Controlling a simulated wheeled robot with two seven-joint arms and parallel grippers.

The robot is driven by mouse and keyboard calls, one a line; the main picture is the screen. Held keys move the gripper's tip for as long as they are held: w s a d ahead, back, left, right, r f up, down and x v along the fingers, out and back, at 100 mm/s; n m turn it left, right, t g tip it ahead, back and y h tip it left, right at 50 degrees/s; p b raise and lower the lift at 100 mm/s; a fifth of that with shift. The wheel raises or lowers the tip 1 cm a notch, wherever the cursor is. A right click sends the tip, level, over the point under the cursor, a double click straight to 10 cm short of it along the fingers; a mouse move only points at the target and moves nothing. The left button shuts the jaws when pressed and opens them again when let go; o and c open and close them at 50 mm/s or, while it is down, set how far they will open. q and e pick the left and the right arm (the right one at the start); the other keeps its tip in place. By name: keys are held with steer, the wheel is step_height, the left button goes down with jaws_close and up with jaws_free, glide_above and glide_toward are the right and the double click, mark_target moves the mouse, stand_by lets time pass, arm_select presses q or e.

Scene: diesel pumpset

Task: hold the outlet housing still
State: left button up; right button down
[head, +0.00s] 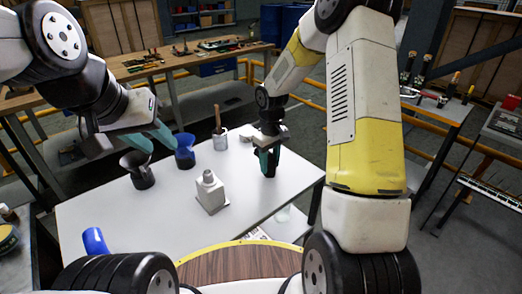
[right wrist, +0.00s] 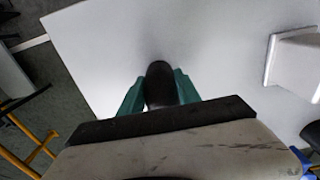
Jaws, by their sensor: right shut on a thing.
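My right gripper (head: 267,168) is shut on a dark rounded part (right wrist: 159,84), low over the right side of the white table (head: 255,215). The green fingers sit on either side of this part in the right wrist view. Its lower end is mostly hidden in the head view. A pale grey block with a short neck (head: 210,191) stands upright on the table, apart from both grippers. I cannot tell for sure which of these is the outlet housing. My left gripper (head: 153,140) has its teal fingers apart, above and beside a grey flared cup (head: 139,170).
A blue flared cup (head: 184,152) stands behind the grey one. A pot (head: 220,138) with a wooden handle is at the back. A blue piece (head: 95,240) lies at the front left. The table's front right is clear.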

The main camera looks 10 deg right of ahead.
mark_target(270, 156)
steer(key=shift+r, duration=1.8)
